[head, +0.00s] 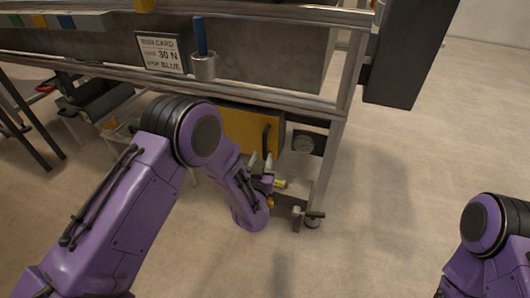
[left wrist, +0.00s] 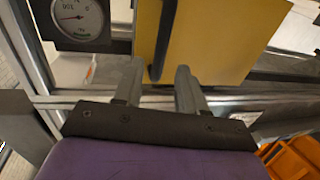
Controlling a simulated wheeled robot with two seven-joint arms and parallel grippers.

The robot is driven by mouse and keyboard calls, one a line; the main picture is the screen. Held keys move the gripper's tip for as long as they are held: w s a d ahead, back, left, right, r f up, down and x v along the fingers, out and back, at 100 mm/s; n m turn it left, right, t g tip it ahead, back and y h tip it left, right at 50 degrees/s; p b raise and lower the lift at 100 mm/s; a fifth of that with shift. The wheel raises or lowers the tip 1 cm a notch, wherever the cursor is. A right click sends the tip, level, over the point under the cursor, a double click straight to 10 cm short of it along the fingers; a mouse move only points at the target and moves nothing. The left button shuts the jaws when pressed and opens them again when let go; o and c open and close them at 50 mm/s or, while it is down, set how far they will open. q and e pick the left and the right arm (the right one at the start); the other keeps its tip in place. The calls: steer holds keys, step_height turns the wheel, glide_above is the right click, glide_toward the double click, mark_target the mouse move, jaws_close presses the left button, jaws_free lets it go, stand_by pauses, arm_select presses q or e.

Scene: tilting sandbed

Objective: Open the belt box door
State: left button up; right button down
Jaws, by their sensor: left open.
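The yellow belt box door (head: 240,130) is under the sandbed frame, partly hidden by my left arm. It looks closed. Its black vertical handle (head: 266,138) is near the door's right edge. My left gripper (head: 261,161) is open just below and in front of the handle, with its fingers pointing towards the door. In the left wrist view, the yellow door (left wrist: 212,40) fills the upper middle, and the handle (left wrist: 162,40) comes down between the fingertips of my gripper (left wrist: 157,70). I cannot tell whether the fingers touch it. My right gripper is out of view.
A round gauge (head: 303,143) sits right of the door, beside a metal frame leg (head: 331,160). A sign card (head: 161,53) and a metal cup (head: 204,67) with a blue stick are on the rail above. The floor to the right is clear.

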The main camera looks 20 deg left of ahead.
mark_target(264, 147)
arm_select(q)
steer(key=w, duration=0.2)
steer(key=w+b, duration=0.1)
steer(key=w, duration=0.1)
steer(key=w+a, duration=0.1)
steer(key=w, duration=0.1)
steer(key=shift+w+f+b, duration=0.2)
steer(key=shift+w+b, duration=0.1)
steer(key=shift+b, duration=0.05)
steer(key=shift+w+a, duration=0.1)
steer(key=shift+w, duration=0.25)
steer(key=shift+r, duration=0.1)
jaws_close()
steer(key=shift+s, duration=0.15)
